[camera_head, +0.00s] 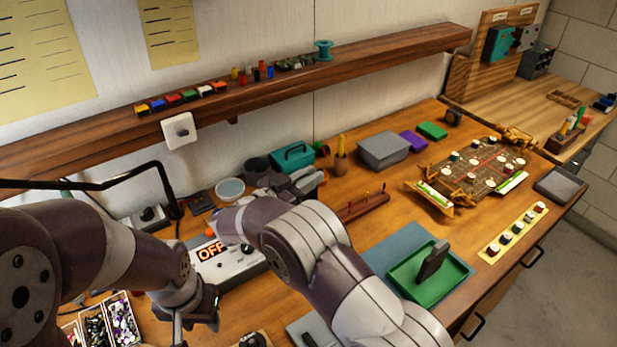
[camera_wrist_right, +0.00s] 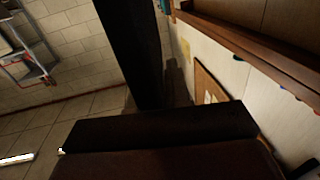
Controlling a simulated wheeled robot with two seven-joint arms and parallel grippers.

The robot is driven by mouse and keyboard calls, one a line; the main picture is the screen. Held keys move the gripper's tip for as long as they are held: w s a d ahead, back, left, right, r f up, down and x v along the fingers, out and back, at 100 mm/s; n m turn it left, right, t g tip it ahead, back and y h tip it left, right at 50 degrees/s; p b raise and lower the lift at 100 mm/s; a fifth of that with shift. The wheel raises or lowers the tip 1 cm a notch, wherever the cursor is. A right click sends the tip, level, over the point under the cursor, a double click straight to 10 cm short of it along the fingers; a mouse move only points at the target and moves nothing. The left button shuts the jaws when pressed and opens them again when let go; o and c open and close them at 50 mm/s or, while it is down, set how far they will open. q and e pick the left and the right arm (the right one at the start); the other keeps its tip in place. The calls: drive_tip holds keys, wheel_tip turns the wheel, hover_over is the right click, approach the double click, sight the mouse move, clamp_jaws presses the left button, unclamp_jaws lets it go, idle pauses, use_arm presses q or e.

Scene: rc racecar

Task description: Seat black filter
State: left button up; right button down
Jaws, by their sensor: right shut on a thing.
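I cannot single out the black filter for certain. Several small round pieces with white tops and coloured or dark sides stand on a yellow strip (camera_head: 513,231) at the right. Similar round pieces sit on the dark board (camera_head: 487,167) behind it. My left gripper (camera_head: 184,326) points down at the lower left, by the OFF box; its jaw gap is unclear. My right gripper is hidden behind its own arm in the head view. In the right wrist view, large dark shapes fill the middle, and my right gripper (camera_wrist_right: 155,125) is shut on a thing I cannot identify.
The box reading OFF (camera_head: 232,260) stands between the arms. Parts bins (camera_head: 105,322) are at the lower left. A wall shelf (camera_head: 330,72) runs along the back.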

drive_tip(key=shift+f+b, duration=2.6)
drive_tip(key=shift+f, duration=1.5)
drive_tip(key=shift+r, duration=0.15)
drive_tip(key=shift+r+p, duration=2.5)
drive_tip(key=shift+r, duration=1.15)
